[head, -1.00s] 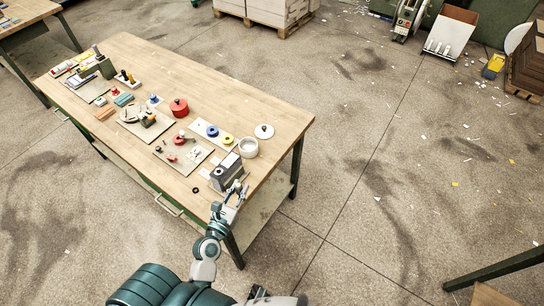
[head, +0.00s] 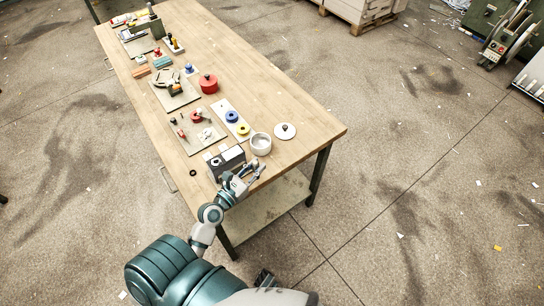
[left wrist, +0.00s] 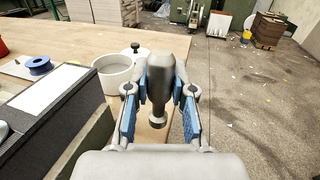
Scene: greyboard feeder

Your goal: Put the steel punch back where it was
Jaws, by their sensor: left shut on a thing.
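The steel punch (left wrist: 167,62) is a dark grey, rounded metal piece with a narrower lower end. It is held upright between the blue-padded fingers of my left gripper (left wrist: 160,88). In the head view my left gripper (head: 256,172) is at the near right edge of the workbench (head: 300,110), just right of a dark grey block with a light top (head: 226,162). The punch is too small to make out there. The block also shows at the left of the wrist view (left wrist: 55,115). My right gripper is not in view.
A white board with blue (head: 232,117) and yellow discs, a red pot (head: 209,84) and boards of small parts lie farther back. The bench's right side is mostly clear.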

